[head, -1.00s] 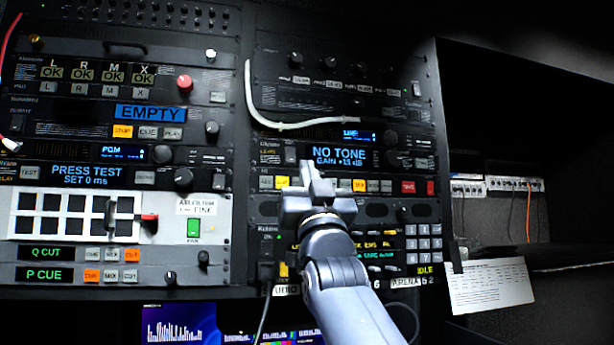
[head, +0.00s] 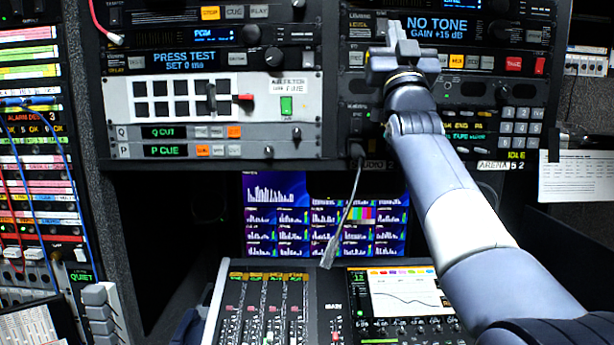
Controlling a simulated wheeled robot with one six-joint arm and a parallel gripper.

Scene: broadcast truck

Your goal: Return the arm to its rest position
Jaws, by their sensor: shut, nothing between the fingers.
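My arm reaches up from the lower right in the head view, with grey-blue links and one white band. My gripper (head: 392,58) is at its far end, in front of the right-hand rack unit whose blue display (head: 436,28) reads NO TONE, GAIN +15 dB. The gripper is shut with nothing seen in it, and it hides part of the button row there. I cannot tell whether its tips touch the panel.
A mixing console (head: 270,306) with faders and a screen (head: 405,292) lies below the arm. A grey cable (head: 345,225) hangs left of the arm. A monitor (head: 277,213) stands behind. A patch bay (head: 38,150) with cables is at left; a paper sheet (head: 576,176) hangs at right.

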